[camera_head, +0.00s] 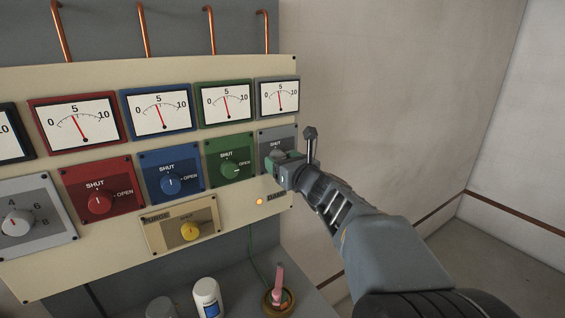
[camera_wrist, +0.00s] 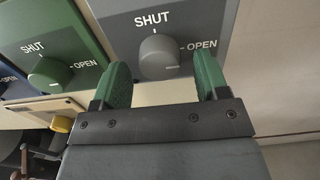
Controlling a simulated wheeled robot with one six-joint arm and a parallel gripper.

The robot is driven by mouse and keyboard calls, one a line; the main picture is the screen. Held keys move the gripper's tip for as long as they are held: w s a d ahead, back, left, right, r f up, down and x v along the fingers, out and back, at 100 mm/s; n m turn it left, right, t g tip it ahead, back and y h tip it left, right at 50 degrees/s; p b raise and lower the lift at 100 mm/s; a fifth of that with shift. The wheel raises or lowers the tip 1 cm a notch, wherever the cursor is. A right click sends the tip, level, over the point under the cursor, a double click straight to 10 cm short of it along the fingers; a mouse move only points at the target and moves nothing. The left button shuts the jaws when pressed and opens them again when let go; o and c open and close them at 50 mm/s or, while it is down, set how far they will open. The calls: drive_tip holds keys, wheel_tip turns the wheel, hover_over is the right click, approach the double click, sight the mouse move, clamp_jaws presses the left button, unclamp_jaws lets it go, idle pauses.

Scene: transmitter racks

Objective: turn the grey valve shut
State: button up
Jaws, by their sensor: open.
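The grey valve's knob (camera_wrist: 160,56) sits on a grey plate (camera_wrist: 208,22) in the wrist view, with SHUT printed above it and OPEN to its right. In the wrist view the green-padded fingers (camera_wrist: 163,80) stand either side of the knob's lower part, with visible gaps; contact is not seen.
The green valve (camera_head: 231,169) is just left, then the blue (camera_head: 171,183) and red (camera_head: 98,201) ones. A yellow purge knob (camera_head: 190,231) is below. The grey-framed gauge (camera_head: 279,101) reads near 5. A white bottle (camera_head: 207,298) stands underneath. Open space lies right of the panel.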

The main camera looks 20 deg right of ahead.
drive_tip(key=shift+w, duration=0.35)
drive_tip(key=c, duration=0.9)
drive_tip(key=shift+c, duration=0.2)
drive_tip(key=shift+b, duration=0.3)
drive_tip(key=shift+n+b, duration=8.9)
drive_tip(key=shift+b, duration=0.9)
drive_tip(key=shift+r, duration=0.1)
